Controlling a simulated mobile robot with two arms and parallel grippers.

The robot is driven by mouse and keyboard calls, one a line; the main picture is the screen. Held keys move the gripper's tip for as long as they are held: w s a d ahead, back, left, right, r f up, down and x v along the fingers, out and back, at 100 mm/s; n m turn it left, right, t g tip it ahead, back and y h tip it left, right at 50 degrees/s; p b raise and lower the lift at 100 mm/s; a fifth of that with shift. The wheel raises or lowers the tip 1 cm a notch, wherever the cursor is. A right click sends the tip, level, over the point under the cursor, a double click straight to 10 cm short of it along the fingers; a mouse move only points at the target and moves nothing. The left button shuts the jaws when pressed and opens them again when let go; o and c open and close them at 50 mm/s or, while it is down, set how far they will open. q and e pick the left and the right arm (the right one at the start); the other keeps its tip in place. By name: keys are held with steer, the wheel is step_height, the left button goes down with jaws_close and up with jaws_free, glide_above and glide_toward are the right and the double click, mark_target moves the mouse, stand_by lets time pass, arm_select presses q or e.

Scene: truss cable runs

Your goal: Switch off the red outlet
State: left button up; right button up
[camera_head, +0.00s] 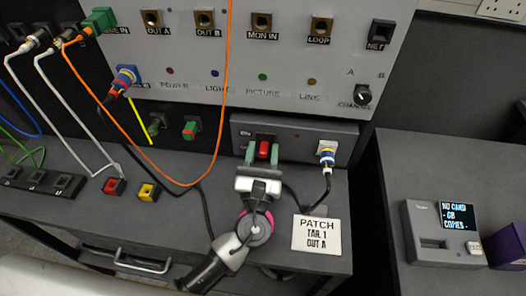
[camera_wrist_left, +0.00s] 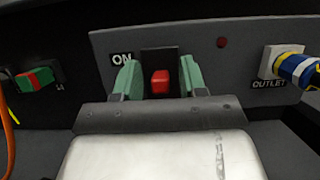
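The red switch (camera_head: 264,148) sits in a black recess on a low grey outlet box (camera_head: 310,133) under the big panel. In the left wrist view the red switch (camera_wrist_left: 161,82) shows beside an "ON" label (camera_wrist_left: 122,58). My left gripper (camera_head: 262,155) is open, with one green finger on each side of the switch. I cannot tell whether the fingers touch the box face. A small dark red lamp (camera_wrist_left: 222,42) is right of the switch. Further right is the outlet (camera_wrist_left: 280,62), with a blue, yellow and white plug (camera_head: 327,154) in it. My right gripper is not in view.
A "PATCH" card (camera_head: 317,234) lies right of my left arm. A black cable hangs from the plug. Orange and white cables cross the panel and desk on the left. Red (camera_head: 113,187) and yellow (camera_head: 147,192) blocks lie there. A card device (camera_head: 432,232) stands at right.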

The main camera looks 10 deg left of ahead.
arm_select(q)
steer(key=b+v, duration=0.2)
steer(key=v, duration=0.5)
steer(key=shift+s, duration=0.25)
steer(key=shift+c, duration=0.2)
